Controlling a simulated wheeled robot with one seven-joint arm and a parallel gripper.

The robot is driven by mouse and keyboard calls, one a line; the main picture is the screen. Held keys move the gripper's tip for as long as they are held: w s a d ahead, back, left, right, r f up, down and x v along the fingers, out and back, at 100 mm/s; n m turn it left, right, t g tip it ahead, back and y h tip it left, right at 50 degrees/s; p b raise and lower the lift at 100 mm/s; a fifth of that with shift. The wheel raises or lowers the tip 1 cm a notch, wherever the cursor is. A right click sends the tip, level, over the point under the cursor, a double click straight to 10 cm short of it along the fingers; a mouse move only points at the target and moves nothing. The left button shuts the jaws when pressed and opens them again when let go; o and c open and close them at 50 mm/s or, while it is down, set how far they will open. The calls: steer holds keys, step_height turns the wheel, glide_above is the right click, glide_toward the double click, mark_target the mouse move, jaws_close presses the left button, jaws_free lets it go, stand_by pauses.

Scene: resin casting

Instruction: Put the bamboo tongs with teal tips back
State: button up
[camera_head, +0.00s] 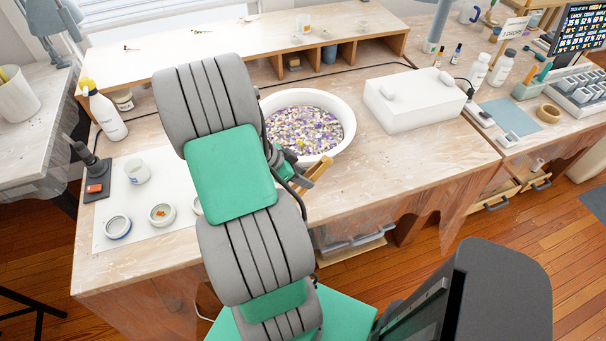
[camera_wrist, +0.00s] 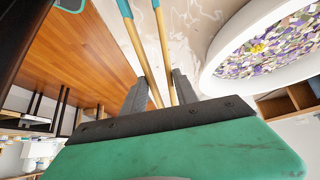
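The bamboo tongs (camera_wrist: 137,45) are between the two dark fingers of my gripper (camera_wrist: 160,88), which appears shut on them. Their two light wooden arms run up the wrist view, and the teal ends show at its top edge. In the head view part of the tongs (camera_head: 318,170) sticks out beside my arm, close to the white bowl's near rim. My gripper (camera_head: 290,165) is mostly hidden behind my arm there. The white bowl (camera_head: 349,133) holds purple, white and yellow chips; it is right of the fingers in the wrist view (camera_wrist: 213,80).
A white box (camera_head: 415,100) stands right of the bowl. A pale mat (camera_head: 125,225) with small cups lies at left, near a spray bottle (camera_head: 105,112). A low shelf with cubbies (camera_head: 345,45) runs along the back. The front right of the bench is clear.

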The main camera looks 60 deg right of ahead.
steer(key=shift+f+b, duration=0.45)
steer(key=shift+b, duration=0.05)
steer(key=shift+f, duration=0.2)
steer(key=o, duration=0.6)
steer(key=shift+r, duration=0.1)
